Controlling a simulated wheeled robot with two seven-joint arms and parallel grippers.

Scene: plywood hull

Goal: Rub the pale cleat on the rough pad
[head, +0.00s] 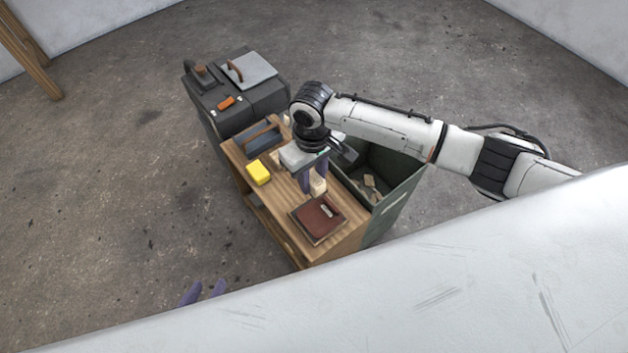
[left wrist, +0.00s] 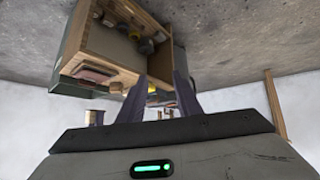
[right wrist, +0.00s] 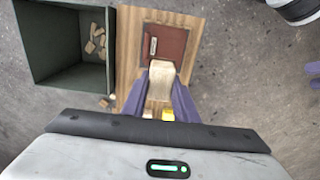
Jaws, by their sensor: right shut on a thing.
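The pale cleat (head: 319,187) is a small, light wooden block, and it also shows in the right wrist view (right wrist: 161,82). My right gripper (head: 312,181) is shut on it over the wooden bench top, with its fingers on either side. The rough pad (head: 311,216) is a reddish-brown rectangle near the bench's front end; it shows in the right wrist view (right wrist: 171,42) just beyond the cleat. The cleat overlaps the pad's near edge there; I cannot tell whether they touch. My left gripper (head: 204,290) is open and empty, away from the bench, its fingers apart in the left wrist view (left wrist: 166,88).
A yellow block (head: 258,172) and a dark tool with a wooden handle (head: 262,137) are on the bench (head: 280,205). A dark green bin (head: 398,190) holding pale scraps stands on the bench's right. A black case (head: 262,100) stands behind. Open floor lies left.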

